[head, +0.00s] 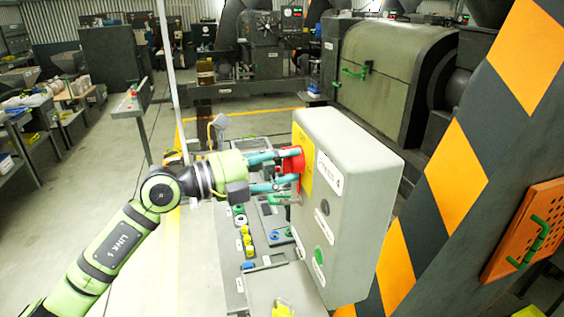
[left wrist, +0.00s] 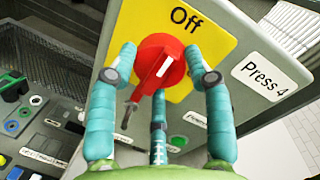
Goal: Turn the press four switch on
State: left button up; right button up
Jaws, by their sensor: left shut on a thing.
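The press four switch is a red rotary knob (head: 292,160) on a yellow plate (head: 302,178) on the side of a grey box (head: 345,220). In the left wrist view the red knob (left wrist: 160,65) has a white pointer mark tilted up to the right. The yellow plate (left wrist: 205,45) reads "Off", and a white label (left wrist: 271,75) reads "Press 4". My left gripper (head: 285,170) is shut on the red knob; its teal fingers (left wrist: 160,80) sit around the knob's sides and below. A key or small metal piece hangs below the knob. My right gripper is not in view.
A control panel with coloured buttons (head: 245,235) stands below and left of the box. A striped black and orange post (head: 455,180) rises close on the right. Open floor lies to the left, with shelving (head: 35,150) at the far left.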

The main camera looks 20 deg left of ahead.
pick_arm(q)
jog(key=m+b, duration=0.5)
jog(key=b, duration=0.1)
jog(key=m+h+b, duration=0.1)
jog(key=m+b, duration=0.4)
jog(key=b, duration=0.1)
jog(key=m+h+b, duration=0.1)
jog(key=m+b, duration=0.4)
jog(key=b, duration=0.1)
jog(key=shift+w+f, duration=0.1)
jog(key=shift+f, duration=0.3)
jog(key=shift+a+r+m+g+h+b, duration=0.1)
jog(key=shift+m+g+h+b, duration=0.15)
jog(key=shift+m+b, duration=0.65)
jog(key=shift+r+m+g+h+b, duration=0.2)
jog(key=shift+m+b, duration=0.25)
jog(key=shift+m, duration=0.85)
jog(key=shift+f, duration=0.15)
jog(key=o, duration=1.1)
jog(key=shift+w, duration=0.1)
jog(key=shift+o, duration=0.2)
jog(key=v, duration=1.2)
